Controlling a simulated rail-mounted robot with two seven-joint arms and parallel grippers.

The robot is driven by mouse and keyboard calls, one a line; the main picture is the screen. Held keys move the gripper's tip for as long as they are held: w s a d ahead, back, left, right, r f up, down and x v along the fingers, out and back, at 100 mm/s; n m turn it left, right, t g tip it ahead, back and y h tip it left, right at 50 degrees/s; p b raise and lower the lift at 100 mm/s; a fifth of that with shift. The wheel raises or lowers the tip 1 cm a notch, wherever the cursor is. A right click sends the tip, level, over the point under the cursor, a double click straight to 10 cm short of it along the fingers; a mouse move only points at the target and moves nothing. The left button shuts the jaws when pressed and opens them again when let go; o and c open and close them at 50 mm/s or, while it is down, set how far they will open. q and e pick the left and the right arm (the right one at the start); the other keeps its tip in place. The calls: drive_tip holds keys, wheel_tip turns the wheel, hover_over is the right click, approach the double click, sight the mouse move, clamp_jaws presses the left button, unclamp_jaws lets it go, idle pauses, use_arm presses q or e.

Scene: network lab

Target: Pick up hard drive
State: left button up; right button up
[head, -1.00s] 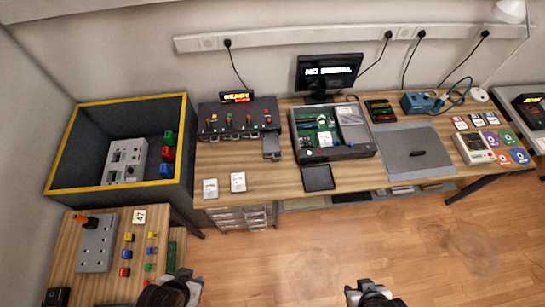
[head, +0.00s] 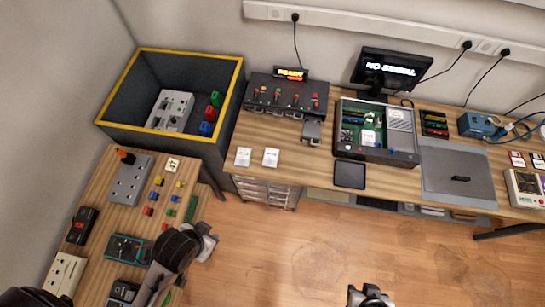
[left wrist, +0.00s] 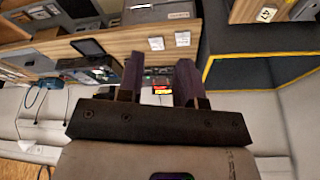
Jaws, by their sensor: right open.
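No object is clearly marked as the hard drive. A small grey drive-like block (head: 312,131) sits at the front right of the black dock unit (head: 288,97). A silver box (head: 400,119) inside the open computer case (head: 376,152) and a flat black square (head: 349,175) on the desk's front edge also look drive-like. My left gripper (head: 208,243) is over the floor beside the side table. In the left wrist view its dark fingers (left wrist: 160,78) stand apart with nothing between them. My right gripper (head: 370,297) is open and empty over the floor at the bottom edge.
A yellow-rimmed bin (head: 120,128) stands left of the desk. The side table (head: 90,205) carries a grey panel, coloured blocks and meters. A monitor (head: 390,70), two white cards (head: 257,157) and a grey mat (head: 440,185) are on the desk. Floor in front is clear.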

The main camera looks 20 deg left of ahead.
use_arm(q)
drive_tip(key=shift+o, duration=0.5)
drive_tip(key=o, duration=1.2)
drive_tip(key=shift+c, duration=0.2)
